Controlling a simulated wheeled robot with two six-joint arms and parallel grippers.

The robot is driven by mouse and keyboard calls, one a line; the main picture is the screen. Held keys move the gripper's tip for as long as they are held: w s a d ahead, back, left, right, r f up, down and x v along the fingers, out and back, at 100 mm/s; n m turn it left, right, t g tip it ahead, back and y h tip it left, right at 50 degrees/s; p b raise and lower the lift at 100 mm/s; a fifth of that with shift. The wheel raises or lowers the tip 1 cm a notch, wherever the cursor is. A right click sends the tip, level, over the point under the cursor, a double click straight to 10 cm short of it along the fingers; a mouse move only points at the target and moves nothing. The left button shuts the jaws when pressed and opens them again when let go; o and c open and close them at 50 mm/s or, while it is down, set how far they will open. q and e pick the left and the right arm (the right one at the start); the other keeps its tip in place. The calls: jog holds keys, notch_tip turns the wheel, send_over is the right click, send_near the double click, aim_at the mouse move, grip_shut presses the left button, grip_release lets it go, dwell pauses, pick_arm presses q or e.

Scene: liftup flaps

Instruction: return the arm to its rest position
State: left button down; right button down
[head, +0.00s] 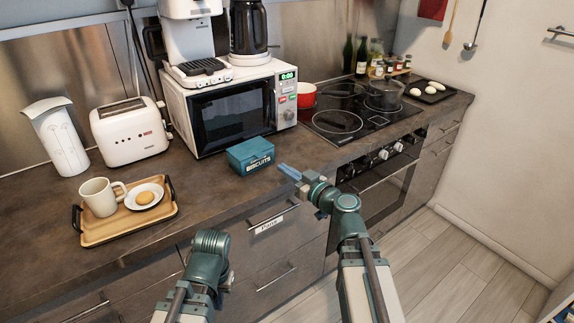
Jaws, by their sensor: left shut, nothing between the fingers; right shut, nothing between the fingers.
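My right arm (350,225) reaches up from the bottom toward the counter's front edge. Its gripper (287,171) points left, with its blue fingers together and nothing between them. In the picture, the fingertips are just right of the blue biscuits box (251,156); I cannot tell the exact gap in depth. My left arm (205,262) is folded low at the bottom, in front of the drawers. Its fingers are hidden behind its own links.
The counter (215,195) holds a tray (104,236) with mug and plate, toaster (129,131), white microwave (230,105), red pot (306,95) and hob (338,121). Drawers (275,247) and an oven (385,190) are below. Floor at right (470,275) is clear.

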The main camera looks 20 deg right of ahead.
jog(key=s+a+f+g, duration=0.1)
jog(key=a+f+g, duration=0.1)
jog(key=s+a+f+g, duration=0.1)
jog(key=a+f+g, duration=0.1)
jog(key=f, duration=0.1)
jog(key=s+a+f+n+g, duration=0.1)
jog(key=s+a+f, duration=0.1)
jog(key=f, duration=0.1)
jog(key=shift+a+f+g+y, duration=0.2)
jog(key=shift+a+g+y, duration=0.2)
jog(key=s+d+f+m+g+h, duration=0.3)
jog(key=s+f+g+h, duration=0.1)
jog(key=s+f+g, duration=0.15)
jog(key=s+d+f+m+g+h, duration=0.3)
jog(key=s+f+g+h, duration=0.15)
jog(key=s+f, duration=0.25)
jog(key=s+a+n+h, duration=0.1)
jog(key=s+a+n, duration=0.4)
jog(key=a, duration=0.6)
notch_tip(320, 180, up, 14)
jog(key=s+m+p, duration=0.1)
jog(key=p, duration=1.3)
jog(key=shift+r+p, duration=0.2)
jog(key=shift+p, duration=0.15)
jog(key=shift+s+d, duration=0.1)
